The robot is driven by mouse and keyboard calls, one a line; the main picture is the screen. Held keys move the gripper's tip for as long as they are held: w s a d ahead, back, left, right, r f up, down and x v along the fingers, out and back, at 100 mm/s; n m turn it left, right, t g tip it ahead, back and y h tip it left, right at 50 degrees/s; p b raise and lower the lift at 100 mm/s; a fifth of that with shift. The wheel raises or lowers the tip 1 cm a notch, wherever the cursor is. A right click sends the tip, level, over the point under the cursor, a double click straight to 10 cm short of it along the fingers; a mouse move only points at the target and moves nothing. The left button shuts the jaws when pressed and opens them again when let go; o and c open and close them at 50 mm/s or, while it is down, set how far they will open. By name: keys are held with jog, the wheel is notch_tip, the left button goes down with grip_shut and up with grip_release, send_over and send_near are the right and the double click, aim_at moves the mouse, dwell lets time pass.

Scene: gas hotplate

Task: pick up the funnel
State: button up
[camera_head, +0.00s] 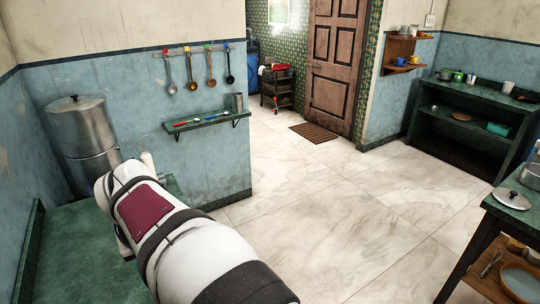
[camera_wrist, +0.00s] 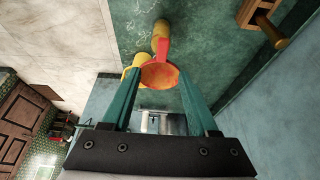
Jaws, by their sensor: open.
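In the wrist view, a red-orange round piece (camera_wrist: 160,75) with a narrow red part rising from it lies between my fingertips. It looks like the funnel, but its full shape is unclear. My gripper (camera_wrist: 156,77) is open, with one teal finger on either side of it. I cannot tell whether either finger touches it. A yellow piece (camera_wrist: 131,74) shows by the left fingertip, and another yellow object (camera_wrist: 160,35) stands just beyond. The funnel is not seen in the head view, where my arm covers much of the left counter.
The green countertop (camera_wrist: 188,20) extends around these objects. A wooden object with a handle (camera_wrist: 255,14) is at the wrist view's upper right. In the head view, a tall metal pot (camera_head: 82,120) stands beyond my arm, and a wall shelf (camera_head: 207,122) is to its right.

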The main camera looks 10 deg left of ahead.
jog(key=x, duration=1.3)
jog(key=shift+s+f, duration=0.2)
jog(key=shift+f, duration=0.15)
jog(key=shift+a, duration=0.1)
grip_shut()
dwell(0.4)
